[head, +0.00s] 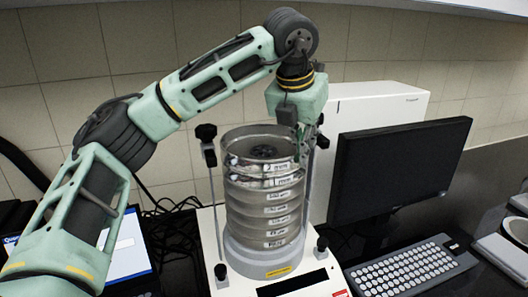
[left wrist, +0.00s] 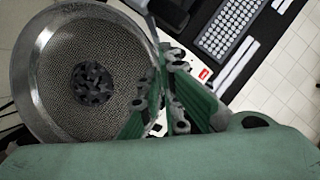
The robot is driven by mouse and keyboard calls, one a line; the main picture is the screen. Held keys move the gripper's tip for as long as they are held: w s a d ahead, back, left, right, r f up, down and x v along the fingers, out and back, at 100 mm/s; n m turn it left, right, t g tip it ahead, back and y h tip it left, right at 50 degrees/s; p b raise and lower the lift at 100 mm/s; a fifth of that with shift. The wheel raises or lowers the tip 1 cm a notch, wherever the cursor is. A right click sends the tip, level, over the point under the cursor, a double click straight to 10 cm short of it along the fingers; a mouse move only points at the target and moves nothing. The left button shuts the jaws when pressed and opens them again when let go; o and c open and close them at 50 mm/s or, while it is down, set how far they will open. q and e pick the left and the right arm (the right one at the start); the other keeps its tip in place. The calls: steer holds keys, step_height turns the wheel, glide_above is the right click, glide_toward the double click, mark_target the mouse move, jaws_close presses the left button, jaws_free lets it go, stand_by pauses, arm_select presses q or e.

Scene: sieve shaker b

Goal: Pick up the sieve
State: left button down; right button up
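The sieve (head: 240,157) is the round metal top ring of a stack on the shaker. Its mesh and a dark heap of grains inside also show in the left wrist view (left wrist: 52,112). My left gripper (head: 303,150) points down at the sieve's right rim. In the left wrist view its green fingers (left wrist: 163,85) straddle the rim, one inside and one outside, with their tips close together on the wall. The exact contact is partly hidden. The sieve looks level on the stack, with no clear gap beneath it. My right gripper is not in view.
Several more sieves (head: 262,212) form the stack below, on the white shaker base (head: 225,285). Upright rods with black knobs (head: 206,132) flank it. A monitor (head: 400,175) and keyboard (head: 412,268) stand close on the right. A white box (head: 375,100) is behind.

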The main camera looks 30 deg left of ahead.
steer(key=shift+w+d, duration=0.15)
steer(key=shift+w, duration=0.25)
arm_select(q)
steer(key=shift+r, duration=0.2)
